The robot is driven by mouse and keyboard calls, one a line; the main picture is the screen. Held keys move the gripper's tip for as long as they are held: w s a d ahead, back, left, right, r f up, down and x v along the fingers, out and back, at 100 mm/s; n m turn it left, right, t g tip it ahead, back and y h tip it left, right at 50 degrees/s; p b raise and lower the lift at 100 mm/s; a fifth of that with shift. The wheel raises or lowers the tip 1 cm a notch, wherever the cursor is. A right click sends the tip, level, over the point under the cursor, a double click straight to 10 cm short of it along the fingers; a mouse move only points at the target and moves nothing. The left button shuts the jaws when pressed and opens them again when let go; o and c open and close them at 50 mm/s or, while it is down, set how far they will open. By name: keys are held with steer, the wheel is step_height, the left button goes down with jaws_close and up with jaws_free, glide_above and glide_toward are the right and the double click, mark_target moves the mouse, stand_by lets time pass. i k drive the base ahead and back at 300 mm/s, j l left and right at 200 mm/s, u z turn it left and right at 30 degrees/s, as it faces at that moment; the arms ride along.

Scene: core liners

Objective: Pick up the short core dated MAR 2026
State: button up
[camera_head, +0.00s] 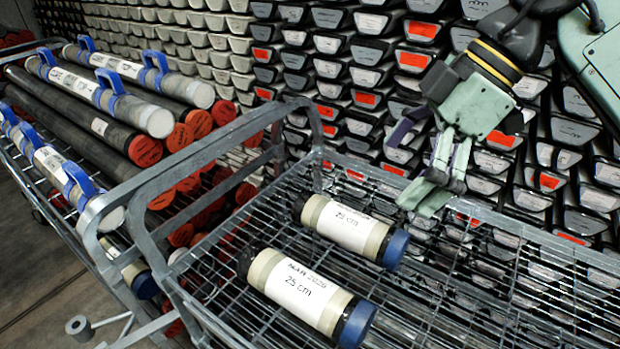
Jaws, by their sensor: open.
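The short core labelled MAR 2026, 25 cm (300,291) lies on the wire shelf of the near cart, with a white label and a blue cap at its right end. A second short core, labelled 25 cm (340,226), lies behind it, also blue-capped; the upper line of its label is too small to read surely. My gripper (412,170) is open and empty. It hangs above the cart, up and to the right of both cores, touching neither.
The cart's grey frame (318,140) and handle rails surround the wire shelf. The shelf's right side (490,285) is bare. A rack at left holds long cores with blue handles (152,62). Stacked core trays (330,45) fill the back.

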mark_target(346, 318)
steer(key=k, duration=1)
